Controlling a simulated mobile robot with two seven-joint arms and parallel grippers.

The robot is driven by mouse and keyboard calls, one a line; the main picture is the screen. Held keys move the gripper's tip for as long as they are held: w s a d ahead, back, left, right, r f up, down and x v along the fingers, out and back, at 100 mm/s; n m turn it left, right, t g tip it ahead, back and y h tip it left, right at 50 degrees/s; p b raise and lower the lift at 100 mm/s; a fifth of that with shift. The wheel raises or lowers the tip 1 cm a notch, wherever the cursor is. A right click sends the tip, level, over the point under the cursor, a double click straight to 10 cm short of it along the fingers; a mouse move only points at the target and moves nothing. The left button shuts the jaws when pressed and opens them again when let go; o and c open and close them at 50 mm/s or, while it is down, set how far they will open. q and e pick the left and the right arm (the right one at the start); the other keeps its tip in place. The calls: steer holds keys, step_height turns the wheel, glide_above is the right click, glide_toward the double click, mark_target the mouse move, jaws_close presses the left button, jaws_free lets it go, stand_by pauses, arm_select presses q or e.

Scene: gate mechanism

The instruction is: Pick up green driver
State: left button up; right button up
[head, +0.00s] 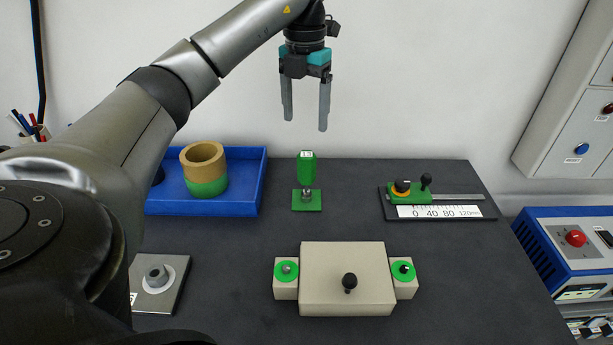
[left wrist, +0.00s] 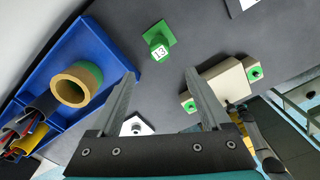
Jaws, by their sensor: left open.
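The green driver (head: 306,170) stands upright on a small green square base (head: 307,203) at the back middle of the table. In the left wrist view the driver (left wrist: 157,49) is seen from above, with "13" on its white top label. My left gripper (head: 306,118) is open and empty. It hangs above the driver with its fingers pointing down, clear of it. In the left wrist view my left gripper's fingers (left wrist: 165,82) are spread, and the driver shows beyond and between the tips. My right gripper is in neither view.
A blue tray (head: 240,208) with a tan and green ring (head: 204,168) stands left of the driver. A beige block (head: 347,290) with a black knob sits in front. A slider with a scale (head: 438,211) is at right. Dark table lies bare between them.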

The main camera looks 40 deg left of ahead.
mark_target(306, 168)
arm_select(q)
step_height(306, 168, down, 8)
steer(key=shift+f, duration=0.25)
steer(key=shift+w+f+p, duration=0.15)
steer(key=shift+f+p, duration=0.1)
steer(key=shift+f, duration=1.2)
steer(key=shift+w+f+p, duration=0.1)
steer(key=shift+f+p, duration=0.1)
steer(key=shift+f, duration=1.2)
steer(key=shift+c, duration=0.4)
jaws_close()
